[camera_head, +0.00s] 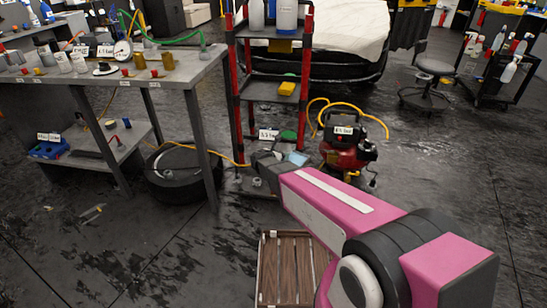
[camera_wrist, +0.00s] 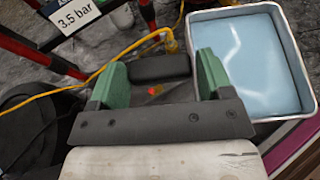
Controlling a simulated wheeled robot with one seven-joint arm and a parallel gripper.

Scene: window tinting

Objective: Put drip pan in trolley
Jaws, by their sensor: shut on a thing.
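The drip pan (camera_wrist: 262,62) is a shallow pale-blue tray with a light metal rim, at the right in the wrist view. In the head view it is a small pale-blue patch (camera_head: 297,158) beside my gripper (camera_head: 264,165). My gripper's green fingers (camera_wrist: 160,82) are shut on a dark, rounded grip at the pan's left side; the join is partly hidden by the right finger. The trolley (camera_head: 236,98) is a tall red-post rack with dark shelves, just behind my gripper. Its lowest shelf is partly hidden by my gripper.
A red compressor (camera_head: 345,155) with a yellow hose stands right of the trolley. A workbench (camera_head: 150,78) with bottles and gauges is left, with a round black tub (camera_head: 180,175) below. A wooden crate (camera_head: 287,270) lies in front.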

